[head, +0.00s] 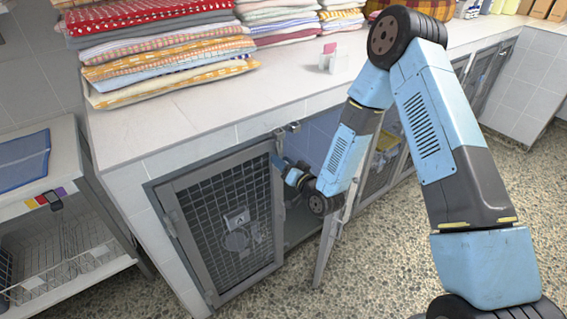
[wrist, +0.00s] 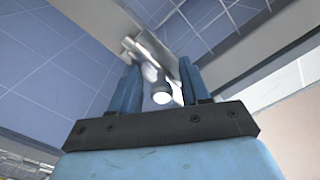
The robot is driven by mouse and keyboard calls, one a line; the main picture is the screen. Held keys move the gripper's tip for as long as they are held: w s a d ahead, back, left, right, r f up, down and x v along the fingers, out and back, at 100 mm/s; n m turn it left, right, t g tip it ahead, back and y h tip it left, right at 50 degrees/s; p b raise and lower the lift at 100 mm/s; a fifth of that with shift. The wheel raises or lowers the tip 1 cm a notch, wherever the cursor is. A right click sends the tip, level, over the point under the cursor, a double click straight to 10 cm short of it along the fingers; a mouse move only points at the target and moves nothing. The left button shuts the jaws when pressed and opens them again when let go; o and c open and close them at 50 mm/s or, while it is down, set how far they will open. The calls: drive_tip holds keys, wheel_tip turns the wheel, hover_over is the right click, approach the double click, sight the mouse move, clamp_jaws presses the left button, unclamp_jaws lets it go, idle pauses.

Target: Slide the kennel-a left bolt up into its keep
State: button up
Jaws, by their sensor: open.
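The kennel's left mesh door (head: 232,228) stands closed in its grey frame. The right door (head: 335,232) is swung outward, seen nearly edge-on. My arm reaches through the opening between them, and my gripper (head: 281,165) is at the upper inner edge of the left door. In the wrist view my gripper (wrist: 160,76) is open, with one blue finger on each side of a pale metal bolt (wrist: 162,97) with a round knob. I cannot tell whether the fingers touch it. A keep-like fitting (head: 293,127) is on the top rail; the bolt's engagement with it is hidden.
Folded towels (head: 165,45) are stacked on the white counter (head: 200,112) above the kennel. A wire-basket trolley (head: 75,235) stands at the left. More kennel doors (head: 480,75) line the right. The pebbled floor (head: 385,255) in front is clear.

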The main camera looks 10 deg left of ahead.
clamp_jaws()
idle(0.4)
